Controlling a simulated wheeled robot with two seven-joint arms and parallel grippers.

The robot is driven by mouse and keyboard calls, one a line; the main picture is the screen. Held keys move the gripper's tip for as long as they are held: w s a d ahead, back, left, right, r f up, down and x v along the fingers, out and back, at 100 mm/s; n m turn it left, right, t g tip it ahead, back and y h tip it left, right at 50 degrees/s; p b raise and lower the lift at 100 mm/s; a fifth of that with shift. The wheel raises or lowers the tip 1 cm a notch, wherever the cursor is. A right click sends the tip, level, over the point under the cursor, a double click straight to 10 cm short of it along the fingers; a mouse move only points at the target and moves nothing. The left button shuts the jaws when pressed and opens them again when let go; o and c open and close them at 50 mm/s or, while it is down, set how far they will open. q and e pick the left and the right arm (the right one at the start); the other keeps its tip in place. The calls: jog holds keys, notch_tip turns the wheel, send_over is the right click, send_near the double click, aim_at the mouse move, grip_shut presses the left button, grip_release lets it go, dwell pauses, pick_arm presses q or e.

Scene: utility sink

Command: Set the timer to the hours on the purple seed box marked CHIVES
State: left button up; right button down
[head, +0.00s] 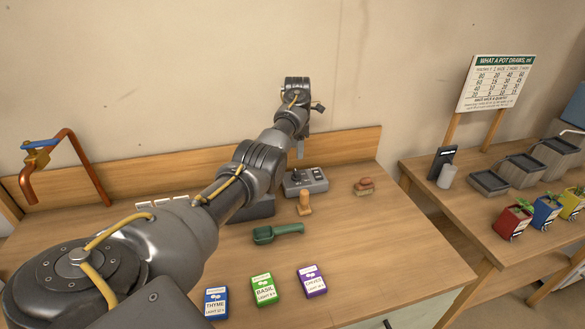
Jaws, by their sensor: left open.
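The purple seed box marked CHIVES (312,281) lies on the near part of the wooden bench, rightmost of three seed boxes. Its line of light hours is too small to read surely. A grey box with a dark knob and small dark panels (306,181), which looks like the timer, sits near the bench's back board. Its setting cannot be read. My left gripper (301,150) is open and points down above and behind this grey box, apart from it. My left arm covers much of the bench's left and middle. My right gripper is not in view.
A blue THYME box (216,303) and a green BASIL box (264,289) lie beside the purple one. A green scoop (278,233), a wooden stamp-like tool (304,204) and a brush (364,187) lie behind. The bench's right front is clear. A side table (455,215) holds pots.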

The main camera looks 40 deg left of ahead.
aim_at(296, 171)
pick_arm(q)
notch_tip(296, 171, down, 10)
jog(key=shift+r+p, duration=0.25)
jog(key=shift+p, duration=0.3)
jog(key=shift+c, duration=1.1)
jog(key=c, duration=0.8)
